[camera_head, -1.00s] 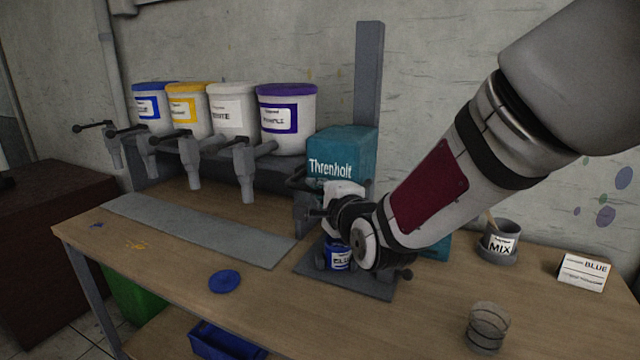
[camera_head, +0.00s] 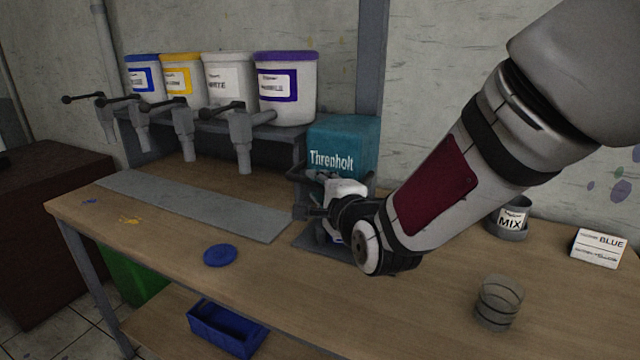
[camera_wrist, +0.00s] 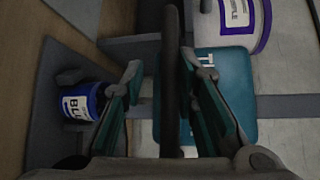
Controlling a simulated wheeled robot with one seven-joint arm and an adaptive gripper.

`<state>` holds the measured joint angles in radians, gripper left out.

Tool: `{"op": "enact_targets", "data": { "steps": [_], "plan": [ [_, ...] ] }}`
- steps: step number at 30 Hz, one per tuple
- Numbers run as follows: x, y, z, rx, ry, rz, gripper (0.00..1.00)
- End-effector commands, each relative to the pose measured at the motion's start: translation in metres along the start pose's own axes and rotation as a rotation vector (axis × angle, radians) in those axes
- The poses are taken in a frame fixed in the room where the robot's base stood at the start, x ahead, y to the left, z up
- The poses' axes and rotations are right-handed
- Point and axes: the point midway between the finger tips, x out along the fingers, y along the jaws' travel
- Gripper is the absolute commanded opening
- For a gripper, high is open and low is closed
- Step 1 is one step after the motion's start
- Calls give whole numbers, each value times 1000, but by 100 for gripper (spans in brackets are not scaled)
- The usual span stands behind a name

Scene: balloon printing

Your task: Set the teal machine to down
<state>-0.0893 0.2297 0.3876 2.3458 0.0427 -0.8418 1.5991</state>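The teal machine (camera_head: 343,140), lettered "Threnholt", stands on the bench against the wall; its teal face (camera_wrist: 225,80) also shows in the wrist view. A dark bar, seemingly its lever (camera_wrist: 172,75), runs between my gripper's two fingers in the wrist view. My gripper (camera_head: 318,210) is in front of the machine and hides its lower part. In the wrist view the fingers (camera_wrist: 160,64) are spread, with a gap beside the left finger; contact on the right cannot be told. A blue-labelled tin (camera_wrist: 84,102) stands at the machine's base, mostly hidden in the head view.
Several paint buckets with taps stand on a rack at left, including a purple-lidded one (camera_head: 286,90). A grey strip (camera_head: 190,205) and blue lid (camera_head: 220,255) lie on the bench. At right are a MIX cup (camera_head: 510,220), a BLUE card (camera_head: 599,248) and a clear cup (camera_head: 498,303).

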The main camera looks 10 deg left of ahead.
Motion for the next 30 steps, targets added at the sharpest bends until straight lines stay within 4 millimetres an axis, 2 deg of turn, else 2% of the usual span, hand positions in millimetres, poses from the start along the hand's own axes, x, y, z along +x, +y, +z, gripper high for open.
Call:
{"op": "enact_targets", "data": {
  "steps": [11, 21, 25, 30],
  "plan": [
    [-4, -3, 0, 1, 1, -7, 33],
    [-53, -2, 0, -2, 2, -6, 33],
    [-67, -2, 0, -1, 1, -5, 33],
    [-74, -1, 0, 0, 1, -4, 33]
  ]
}}
